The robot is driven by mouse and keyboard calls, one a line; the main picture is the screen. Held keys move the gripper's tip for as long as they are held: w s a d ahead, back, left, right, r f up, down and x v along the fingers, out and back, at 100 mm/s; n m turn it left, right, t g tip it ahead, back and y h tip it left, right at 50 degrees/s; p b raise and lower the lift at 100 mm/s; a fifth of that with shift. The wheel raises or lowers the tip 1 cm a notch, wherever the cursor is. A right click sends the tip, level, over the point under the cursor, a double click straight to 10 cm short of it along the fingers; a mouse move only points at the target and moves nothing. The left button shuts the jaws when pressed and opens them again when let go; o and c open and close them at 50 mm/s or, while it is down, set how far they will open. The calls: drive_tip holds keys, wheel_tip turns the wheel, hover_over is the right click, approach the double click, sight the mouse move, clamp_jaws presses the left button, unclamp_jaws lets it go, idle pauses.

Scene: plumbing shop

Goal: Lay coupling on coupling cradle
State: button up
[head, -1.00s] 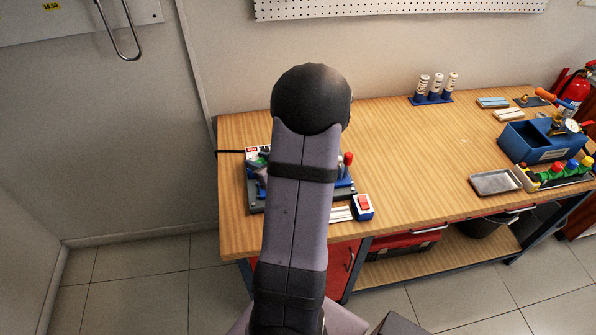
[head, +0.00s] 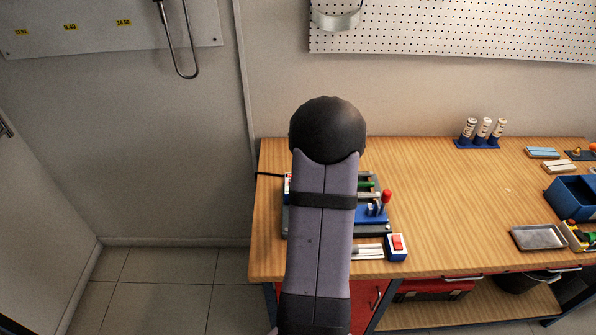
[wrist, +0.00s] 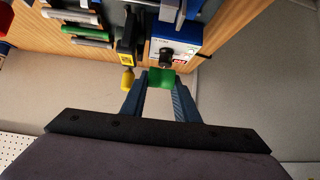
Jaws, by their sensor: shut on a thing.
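My gripper (wrist: 158,92) is shut on a green piece, which looks like the coupling (wrist: 161,78), held between the two fingertips in the wrist view. A blue-and-white block with a black knob (wrist: 168,55) lies just beyond it; I cannot tell whether they touch. I cannot make out for certain which part is the coupling cradle. In the head view my arm hides the gripper, the coupling and part of the dark fixture board (head: 374,231) at the bench's left end.
The board carries a red-topped lever (head: 386,197) and several rods. A red switch box (head: 397,247) sits by the front edge. A grey tray (head: 537,237), a blue toolbox (head: 572,197) and white-labelled tubes (head: 484,128) stand further right. The bench middle is clear.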

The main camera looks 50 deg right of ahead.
drive_tip(key=shift+s+a+f, duration=0.2)
drive_tip(key=shift+s+f, duration=0.3)
drive_tip(key=shift+f, duration=0.15)
drive_tip(key=shift+s+a+f+m+g, duration=0.1)
drive_tip(key=shift+s+f+m+g, duration=0.1)
drive_tip(key=shift+m+g, duration=0.1)
drive_tip(key=shift+f, duration=0.15)
